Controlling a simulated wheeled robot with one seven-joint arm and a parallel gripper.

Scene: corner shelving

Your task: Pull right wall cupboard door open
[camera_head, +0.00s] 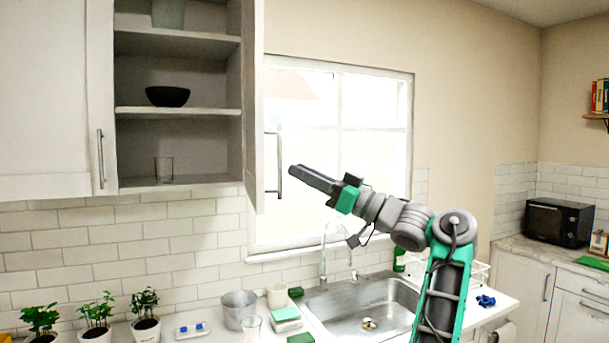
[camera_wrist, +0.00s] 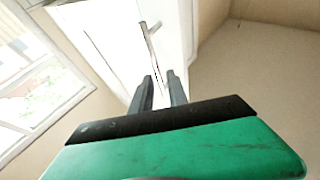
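The right wall cupboard door (camera_head: 255,100) stands swung far out, nearly edge-on in the head view, and the cupboard interior is exposed. Its vertical bar handle (camera_head: 279,162) is on the door's right-hand face. My gripper (camera_head: 293,169) points left, with its tips close to the right of the handle's lower part. In the wrist view, the white door (camera_wrist: 115,40) and its handle (camera_wrist: 148,40) lie ahead of the fingertips. My gripper (camera_wrist: 160,80) is open there, with a narrow empty gap between its fingers. I cannot tell whether a fingertip touches the handle.
Cupboard shelves (camera_head: 180,112) hold a dark bowl (camera_head: 167,96) and a glass (camera_head: 164,169). The closed left door (camera_head: 45,100) is beside them. A window (camera_head: 340,140) is behind my gripper. Below are a sink (camera_head: 365,305), tap (camera_head: 324,262) and potted plants (camera_head: 145,315).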

